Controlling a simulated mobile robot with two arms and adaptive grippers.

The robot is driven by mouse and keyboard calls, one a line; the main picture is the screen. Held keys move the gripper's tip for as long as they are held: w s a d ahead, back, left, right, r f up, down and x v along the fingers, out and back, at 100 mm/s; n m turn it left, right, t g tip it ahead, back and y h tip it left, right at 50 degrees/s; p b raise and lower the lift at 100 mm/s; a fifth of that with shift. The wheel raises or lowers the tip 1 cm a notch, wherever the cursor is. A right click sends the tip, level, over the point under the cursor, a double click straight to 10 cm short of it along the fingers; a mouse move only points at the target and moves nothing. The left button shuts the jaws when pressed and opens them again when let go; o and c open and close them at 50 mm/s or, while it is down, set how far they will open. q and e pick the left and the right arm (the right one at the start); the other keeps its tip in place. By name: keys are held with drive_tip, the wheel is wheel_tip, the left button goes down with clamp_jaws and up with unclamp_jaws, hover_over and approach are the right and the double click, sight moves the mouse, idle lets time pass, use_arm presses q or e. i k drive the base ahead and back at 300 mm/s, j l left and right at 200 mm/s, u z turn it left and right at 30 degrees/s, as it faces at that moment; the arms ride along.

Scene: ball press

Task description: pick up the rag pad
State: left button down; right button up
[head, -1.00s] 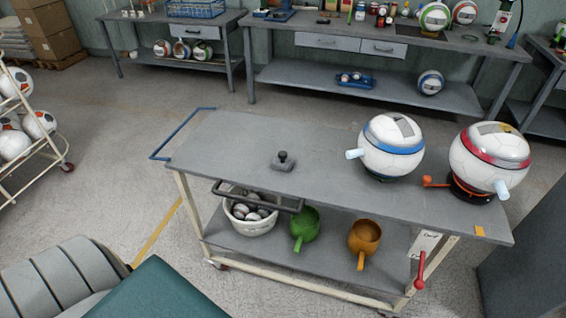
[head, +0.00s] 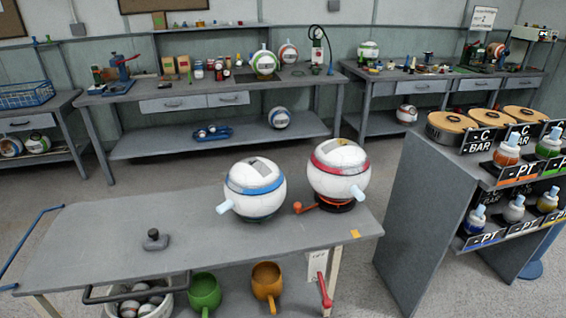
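A small grey block with a dark knob on top (head: 154,240) sits on the left part of the grey cart top (head: 100,215). It may be the rag pad; I cannot tell for sure, and no other cloth-like pad is clearly visible. Neither of my grippers is in view.
On the cart stand a blue-banded white ball device (head: 252,190) and a red-banded one (head: 338,170) with an orange handle. The lower shelf holds a white bucket of balls (head: 137,300), a green cup (head: 204,292) and an orange cup (head: 267,285). A grey rack (head: 415,230) stands at right.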

sight(154, 242)
drive_tip(key=j+z, duration=0.2)
drive_tip(key=j, duration=0.6)
drive_tip(key=k+j+z, duration=0.15)
drive_tip(key=j, duration=0.65)
